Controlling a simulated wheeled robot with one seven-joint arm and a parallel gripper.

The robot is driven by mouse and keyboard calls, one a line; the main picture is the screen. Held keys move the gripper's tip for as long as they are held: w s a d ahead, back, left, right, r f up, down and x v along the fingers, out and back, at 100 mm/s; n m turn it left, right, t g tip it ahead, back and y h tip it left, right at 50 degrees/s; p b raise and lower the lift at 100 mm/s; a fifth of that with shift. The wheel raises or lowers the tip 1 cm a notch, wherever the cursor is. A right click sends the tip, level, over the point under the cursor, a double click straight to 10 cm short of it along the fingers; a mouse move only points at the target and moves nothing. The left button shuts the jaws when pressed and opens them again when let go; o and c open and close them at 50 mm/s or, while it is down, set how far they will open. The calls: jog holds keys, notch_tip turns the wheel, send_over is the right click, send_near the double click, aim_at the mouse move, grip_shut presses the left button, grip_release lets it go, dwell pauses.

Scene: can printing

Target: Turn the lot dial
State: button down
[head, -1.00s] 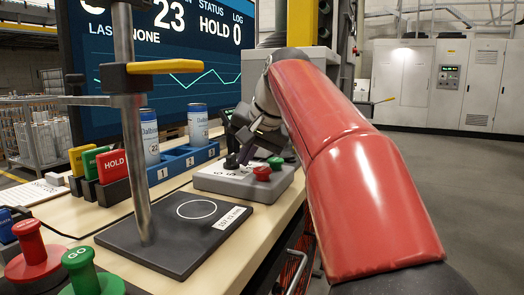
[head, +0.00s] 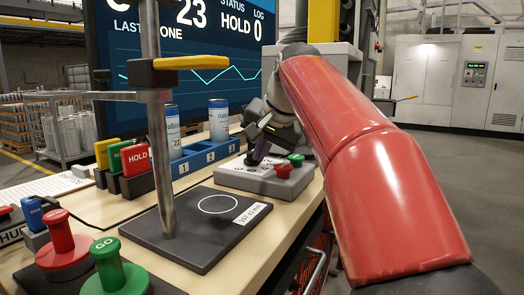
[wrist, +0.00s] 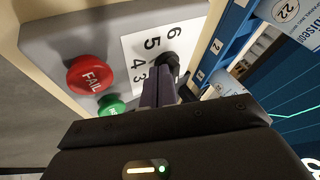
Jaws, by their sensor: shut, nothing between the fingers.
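The lot dial is a small black knob (wrist: 168,62) on a grey control box (head: 262,184). In the wrist view it stands by a white plate with printed numbers (wrist: 146,60), of which 3, 4, 5 and 6 show. My gripper (wrist: 158,88) is shut, its purple-grey fingers together with their tips right at the knob. They cover part of it, and I cannot tell whether they touch it. In the head view my gripper (head: 257,157) reaches down over the back left of the box. The dial's pointer is not readable.
Beside the dial are a red FAIL button (wrist: 90,73) and a green button (wrist: 110,105). A blue rack (head: 205,156) with cans stands behind the box. A black pad (head: 185,235) and metal post (head: 160,165) are to the left, with red and green GO knobs in front.

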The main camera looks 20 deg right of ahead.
jog(key=shift+s+a+m+h, duration=0.1)
jog(key=shift+a+m+h, duration=0.15)
jog(key=shift+m+h, duration=0.4)
